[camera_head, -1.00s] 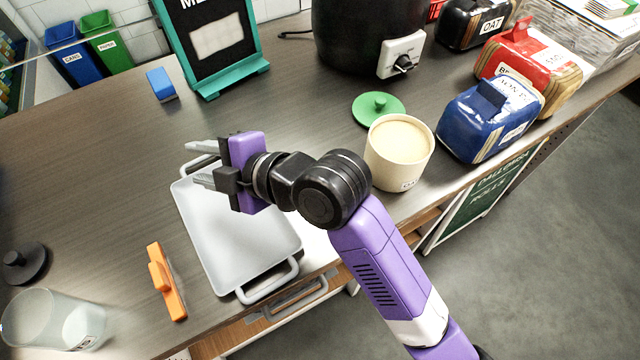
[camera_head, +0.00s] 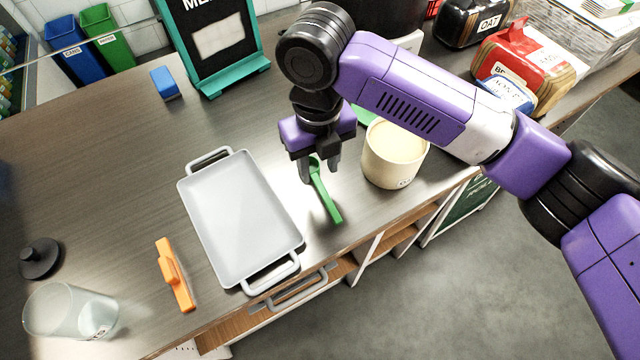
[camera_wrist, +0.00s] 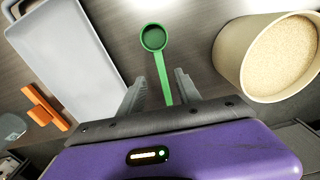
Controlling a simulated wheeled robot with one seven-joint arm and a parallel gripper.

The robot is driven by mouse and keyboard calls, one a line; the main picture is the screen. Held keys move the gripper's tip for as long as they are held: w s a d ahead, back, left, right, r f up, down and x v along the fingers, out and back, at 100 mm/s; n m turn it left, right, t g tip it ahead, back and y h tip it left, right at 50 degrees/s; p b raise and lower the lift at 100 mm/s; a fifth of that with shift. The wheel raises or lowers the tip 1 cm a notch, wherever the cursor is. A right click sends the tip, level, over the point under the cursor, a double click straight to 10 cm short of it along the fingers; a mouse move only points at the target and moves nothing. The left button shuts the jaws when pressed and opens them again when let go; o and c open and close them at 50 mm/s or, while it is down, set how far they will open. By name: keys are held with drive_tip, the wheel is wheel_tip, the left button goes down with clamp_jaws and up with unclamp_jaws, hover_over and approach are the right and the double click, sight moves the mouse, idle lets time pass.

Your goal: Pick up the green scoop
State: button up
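The green scoop (camera_head: 326,195) lies on the counter between the grey tray and the cream tub, its handle toward the counter's front edge. In the wrist view the scoop (camera_wrist: 155,42) shows its round bowl ahead, and its handle runs back between my two fingers. My gripper (camera_head: 318,172) points down above the scoop, with its fingers apart on either side of the handle. In the wrist view my gripper (camera_wrist: 159,92) is open and nothing is clamped in it. In the head view my fingers partly hide the bowl end.
The grey tray (camera_head: 240,225) lies left of the scoop, and the cream tub (camera_head: 392,160) of grainy food stands close on the right. An orange clip (camera_head: 174,274) lies left of the tray. Blue and red bags (camera_head: 520,65) stand at the back right.

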sight(320, 186)
drive_tip(key=shift+d+f+p, duration=0.15)
drive_tip(key=shift+f+p, duration=0.75)
drive_tip(key=shift+f, duration=2.1)
clamp_jaws()
